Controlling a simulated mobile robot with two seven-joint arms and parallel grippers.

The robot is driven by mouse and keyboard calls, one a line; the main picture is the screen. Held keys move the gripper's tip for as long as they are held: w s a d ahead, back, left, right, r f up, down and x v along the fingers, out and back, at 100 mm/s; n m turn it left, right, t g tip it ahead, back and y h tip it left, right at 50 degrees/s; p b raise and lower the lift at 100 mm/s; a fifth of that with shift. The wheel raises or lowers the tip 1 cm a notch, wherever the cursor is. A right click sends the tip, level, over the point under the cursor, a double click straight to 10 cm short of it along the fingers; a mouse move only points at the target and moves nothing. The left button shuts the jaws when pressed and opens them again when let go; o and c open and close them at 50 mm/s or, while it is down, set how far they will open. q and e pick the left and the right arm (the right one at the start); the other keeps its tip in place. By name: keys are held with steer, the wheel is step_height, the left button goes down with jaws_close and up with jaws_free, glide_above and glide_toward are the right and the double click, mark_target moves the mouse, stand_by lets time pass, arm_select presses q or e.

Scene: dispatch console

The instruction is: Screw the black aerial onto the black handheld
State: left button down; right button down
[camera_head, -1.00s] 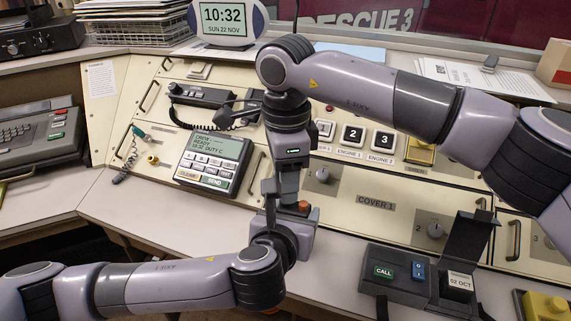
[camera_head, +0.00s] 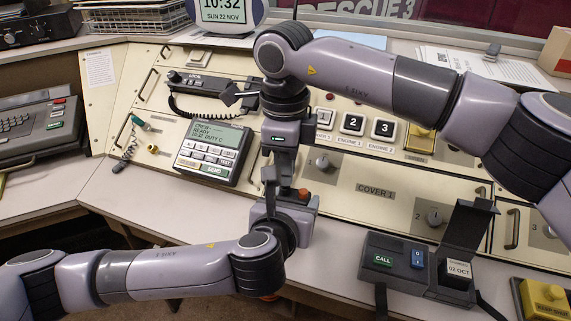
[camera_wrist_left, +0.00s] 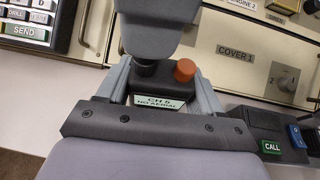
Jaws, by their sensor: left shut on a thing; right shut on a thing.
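The black handheld (camera_wrist_left: 158,101) is in my left gripper (camera_wrist_left: 161,82). In the left wrist view its top faces me, with an orange knob and a label reading "CH 5 NO AERIAL". In the head view my left gripper (camera_head: 290,205) is low, left of the cover panel. My right gripper (camera_head: 284,160) points down right above the handheld and is shut. In the left wrist view it (camera_wrist_left: 150,35) covers the space over a round black part beside the knob. The black aerial is mostly hidden by the right gripper; I cannot tell whether its foot is threaded in.
A keypad terminal (camera_head: 213,152) stands left of the grippers, with a corded handset (camera_head: 200,86) behind it. A charger stand with a CALL button (camera_head: 383,260) is at right. The pale desk front (camera_head: 150,215) is clear at left.

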steer(key=m, duration=0.6)
steer(key=shift+w+m, duration=0.1)
steer(key=shift+m, duration=0.2)
steer(key=m, duration=0.7)
steer(key=c, duration=1.1)
jaws_free()
step_height(320, 180, up, 12)
steer(key=shift+a+r, duration=0.1)
steer(key=shift+a, duration=0.05)
arm_select(q)
steer(key=shift+c, duration=0.4)
jaws_free()
